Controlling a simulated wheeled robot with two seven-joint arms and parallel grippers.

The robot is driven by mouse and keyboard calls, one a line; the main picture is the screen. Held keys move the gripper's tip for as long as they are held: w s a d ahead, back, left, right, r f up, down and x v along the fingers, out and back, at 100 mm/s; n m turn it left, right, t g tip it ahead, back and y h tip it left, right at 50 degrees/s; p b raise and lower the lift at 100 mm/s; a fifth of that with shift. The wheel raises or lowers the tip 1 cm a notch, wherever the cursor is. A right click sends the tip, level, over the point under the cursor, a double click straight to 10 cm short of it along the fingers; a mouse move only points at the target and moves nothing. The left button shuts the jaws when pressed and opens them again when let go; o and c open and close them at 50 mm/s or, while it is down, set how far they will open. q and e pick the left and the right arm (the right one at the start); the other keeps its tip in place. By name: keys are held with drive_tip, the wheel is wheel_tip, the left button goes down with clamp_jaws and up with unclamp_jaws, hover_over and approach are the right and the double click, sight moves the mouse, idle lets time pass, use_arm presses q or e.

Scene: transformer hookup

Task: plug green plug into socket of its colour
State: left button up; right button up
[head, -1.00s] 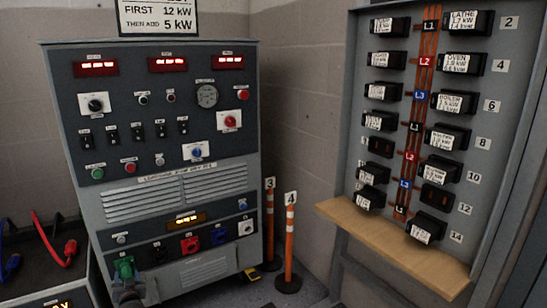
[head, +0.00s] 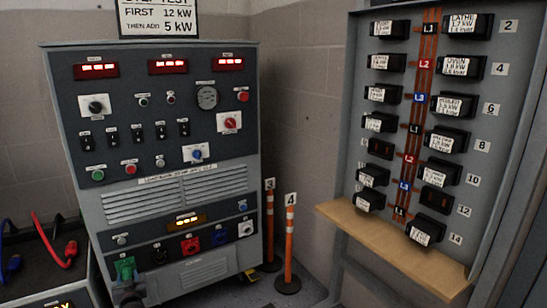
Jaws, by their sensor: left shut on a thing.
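The green socket (head: 124,266) is at the left end of the socket row low on the grey cabinet. My left gripper (head: 129,292) is at the bottom edge of the head view, just below and in front of this socket. It is shut on the green plug, which is small and mostly hidden by the dark gripper. I cannot tell whether the plug touches the socket or is in it. My right gripper is out of view.
The row continues with black (head: 159,256), red (head: 190,246), blue (head: 220,237) and white (head: 246,229) sockets. Red and blue leads (head: 65,255) lie at the left. Orange posts (head: 289,255) stand right of the cabinet. A wooden shelf (head: 395,250) juts from the breaker panel.

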use_arm(q)
drive_tip(key=shift+w+a+r+m, duration=0.15)
drive_tip(key=shift+r+m, duration=0.15)
drive_tip(key=shift+r, duration=0.1)
drive_tip(key=o, duration=1.1)
drive_tip(key=shift+f, duration=0.1)
drive_tip(key=shift+s+d+f+p, duration=0.15)
drive_tip(key=shift+s+d+p, duration=0.3)
drive_tip(key=shift+p, duration=0.15)
drive_tip(key=shift+p+v, duration=1.15)
drive_tip(key=shift+v, duration=0.8)
drive_tip(key=shift+s+d+f, duration=0.15)
drive_tip(key=shift+f, duration=0.15)
